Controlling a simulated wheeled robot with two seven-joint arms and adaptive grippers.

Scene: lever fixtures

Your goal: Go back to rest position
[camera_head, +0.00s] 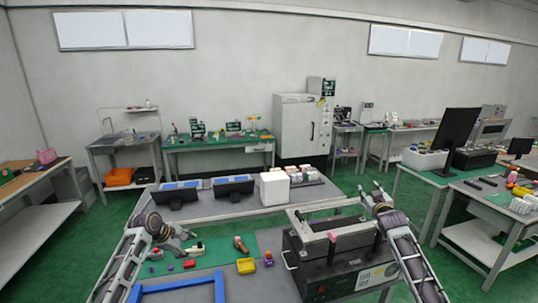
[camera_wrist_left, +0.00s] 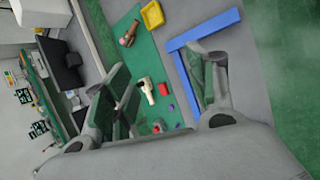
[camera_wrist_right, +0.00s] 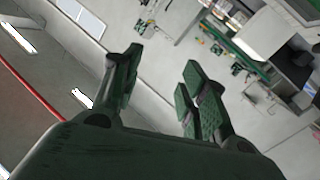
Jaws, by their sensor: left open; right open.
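My left gripper (camera_head: 184,243) is above the left part of the front table in the head view. In the left wrist view its two fingers (camera_wrist_left: 160,92) are spread apart with nothing held between them. The table with small parts lies beyond them. My right gripper (camera_head: 376,194) is raised beyond the black fixture box at the right. In the right wrist view its fingers (camera_wrist_right: 162,82) are spread and empty, with the wall and room behind them. Both grippers appear apart from any object.
A black box fixture (camera_head: 345,283) with a metal top frame stands at the table's right. A blue frame (camera_head: 178,289), a yellow tray (camera_head: 246,266) and small red parts lie on the table. Black monitors (camera_head: 233,188) and a white box (camera_head: 274,188) stand behind.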

